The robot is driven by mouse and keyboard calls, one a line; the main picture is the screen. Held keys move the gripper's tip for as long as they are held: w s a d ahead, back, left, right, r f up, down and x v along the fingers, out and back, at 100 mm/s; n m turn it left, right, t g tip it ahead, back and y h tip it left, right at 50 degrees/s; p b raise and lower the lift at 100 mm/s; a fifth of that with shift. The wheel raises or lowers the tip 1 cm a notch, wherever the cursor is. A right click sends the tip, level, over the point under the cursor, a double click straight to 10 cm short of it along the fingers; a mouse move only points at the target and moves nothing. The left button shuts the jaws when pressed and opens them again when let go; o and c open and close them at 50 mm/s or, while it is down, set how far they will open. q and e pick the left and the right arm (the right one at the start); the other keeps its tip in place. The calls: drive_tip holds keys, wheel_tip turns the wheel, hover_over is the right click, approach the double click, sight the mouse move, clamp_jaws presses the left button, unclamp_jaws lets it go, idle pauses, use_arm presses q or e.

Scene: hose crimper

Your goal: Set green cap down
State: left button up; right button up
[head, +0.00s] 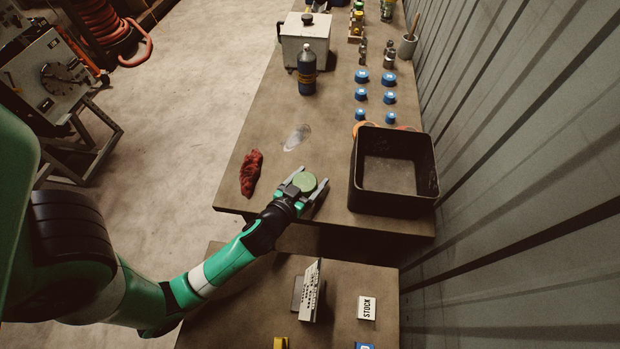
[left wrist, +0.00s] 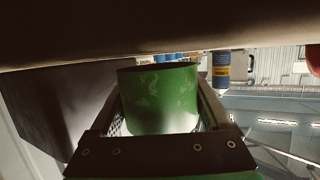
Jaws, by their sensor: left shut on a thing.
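A round green cap (head: 304,182) is between the fingers of my left gripper (head: 305,187), near the front edge of the far workbench (head: 262,208). The left gripper is shut on the cap. In the left wrist view the green cap (left wrist: 160,98) fills the space between the two fingers (left wrist: 160,110), with a finger along each side. Whether the cap touches the bench top cannot be told. My right gripper is not in view.
A black open bin (head: 393,205) stands right of the gripper. A red rag (head: 251,173) lies to its left. Behind are a dark bottle (head: 307,72), several blue caps (head: 361,96) and a grey box (head: 304,35).

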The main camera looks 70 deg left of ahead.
use_arm(q)
drive_tip(key=shift+f+b, duration=0.3)
drive_tip(key=shift+f, duration=0.15)
drive_tip(key=o, duration=1.1)
drive_tip(key=shift+r, duration=0.1)
